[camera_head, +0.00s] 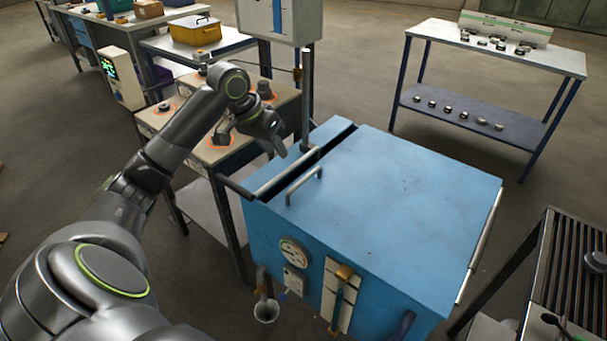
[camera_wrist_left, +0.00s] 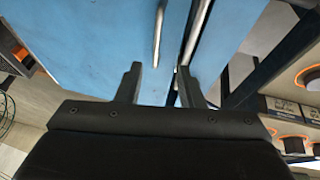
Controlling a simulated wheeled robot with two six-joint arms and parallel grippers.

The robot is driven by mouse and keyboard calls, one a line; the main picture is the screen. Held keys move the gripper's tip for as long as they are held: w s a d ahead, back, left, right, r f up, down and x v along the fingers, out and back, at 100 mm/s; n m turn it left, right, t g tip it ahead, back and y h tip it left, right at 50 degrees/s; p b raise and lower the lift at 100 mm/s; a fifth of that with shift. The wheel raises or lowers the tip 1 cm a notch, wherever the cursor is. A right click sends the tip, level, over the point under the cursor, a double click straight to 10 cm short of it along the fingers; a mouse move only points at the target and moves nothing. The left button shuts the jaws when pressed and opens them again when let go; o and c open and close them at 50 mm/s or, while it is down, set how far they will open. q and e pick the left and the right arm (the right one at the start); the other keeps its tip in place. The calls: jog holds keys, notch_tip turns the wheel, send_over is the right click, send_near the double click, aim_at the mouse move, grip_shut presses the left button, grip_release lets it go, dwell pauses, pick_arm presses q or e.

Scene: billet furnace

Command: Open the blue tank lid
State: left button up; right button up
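The blue tank (camera_head: 262,228) stands at the centre right of the head view. Its flat blue lid (camera_head: 410,195) lies level over most of the top, with a narrow dark slot along its left edge. A metal handle (camera_head: 303,187) is near the lid's left front corner; a second metal bar (camera_head: 285,173) runs beside it. My left gripper (camera_head: 277,148) is above and just left of these bars. In the left wrist view its two fingers (camera_wrist_left: 161,84) are apart, with the handle (camera_wrist_left: 158,38) and bar (camera_wrist_left: 195,30) beyond them. No contact is visible. My right gripper is out of view.
Orange-ringed control boxes (camera_head: 215,140) stand on a table left of the tank. A vertical post (camera_head: 307,95) rises behind the handle. A slatted rack (camera_head: 575,265) is at the right. A table with small parts (camera_head: 500,60) stands behind. Open floor lies between.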

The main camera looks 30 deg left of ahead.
pick_arm(q)
jog(key=x, duration=0.4)
jog(key=w+x, duration=0.1)
jog(key=x, duration=0.4)
jog(key=w+x, duration=0.1)
jog(key=x, duration=0.3)
jog(key=shift+w+d, duration=0.1)
jog(key=shift+d, duration=0.2)
jog(key=shift+c, duration=0.2)
jog(key=shift+r, duration=0.1)
grip_shut()
